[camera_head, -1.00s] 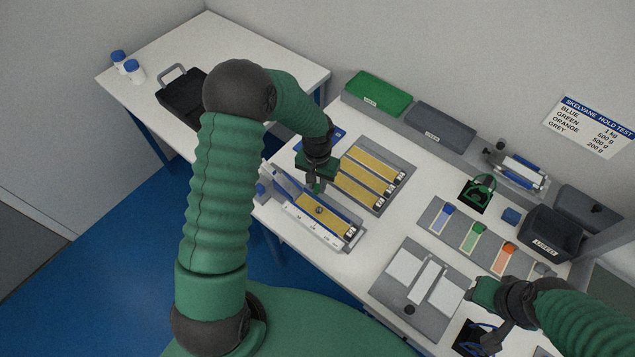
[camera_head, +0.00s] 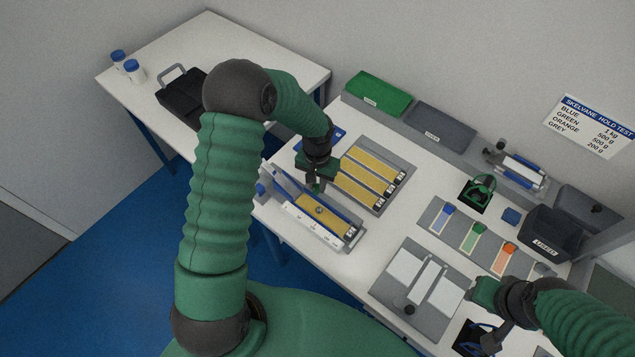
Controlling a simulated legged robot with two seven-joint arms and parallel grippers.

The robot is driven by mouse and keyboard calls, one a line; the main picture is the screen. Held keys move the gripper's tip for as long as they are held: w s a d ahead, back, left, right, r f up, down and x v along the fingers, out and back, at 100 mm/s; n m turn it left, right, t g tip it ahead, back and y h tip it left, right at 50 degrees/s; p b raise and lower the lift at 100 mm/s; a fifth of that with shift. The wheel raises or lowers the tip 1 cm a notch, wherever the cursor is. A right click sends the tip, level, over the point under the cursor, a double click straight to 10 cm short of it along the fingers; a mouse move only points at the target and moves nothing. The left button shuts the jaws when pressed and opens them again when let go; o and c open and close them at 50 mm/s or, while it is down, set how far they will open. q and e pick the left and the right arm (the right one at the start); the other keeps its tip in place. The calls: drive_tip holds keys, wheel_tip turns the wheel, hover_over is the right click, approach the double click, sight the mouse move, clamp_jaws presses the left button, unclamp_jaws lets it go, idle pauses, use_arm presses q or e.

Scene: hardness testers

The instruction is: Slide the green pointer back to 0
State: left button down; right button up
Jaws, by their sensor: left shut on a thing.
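The tester (camera_head: 325,238), a long instrument with a yellow strip, a blue edge and a white scale, lies along the front edge of the bench. The green pointer (camera_head: 317,189) shows as a small green bit at the tester's far side, mostly hidden by my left fingers. My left gripper (camera_head: 315,185) points down there and is shut on it. The scale marks, including 0, are too small to read. My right gripper (camera_head: 471,294) is at the lower right, above the bench by a grey tray; its fingers are too unclear to judge.
A grey tray with several yellow strips (camera_head: 370,172) lies just right of my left gripper. Farther right are a tray of coloured pieces (camera_head: 468,238), a grey tray with pale plates (camera_head: 403,268) and a black bin (camera_head: 553,234). Green (camera_head: 379,92) and grey (camera_head: 441,125) boxes line the wall.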

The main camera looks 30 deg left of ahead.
idle(0.4)
use_arm(q)
drive_tip(key=a, duration=0.4)
drive_tip(key=shift+w+p, duration=0.3)
drive_tip(key=shift+p, duration=0.1)
drive_tip(key=c, duration=1.5)
unclamp_jaws()
drive_tip(key=shift+o, duration=1)
drive_tip(key=shift+a, duration=0.1)
wheel_tip(320, 180, up, 17)
drive_tip(key=shift+f+b, duration=0.15)
drive_tip(key=shift+b, duration=0.15)
drive_tip(key=shift+a, duration=0.1)
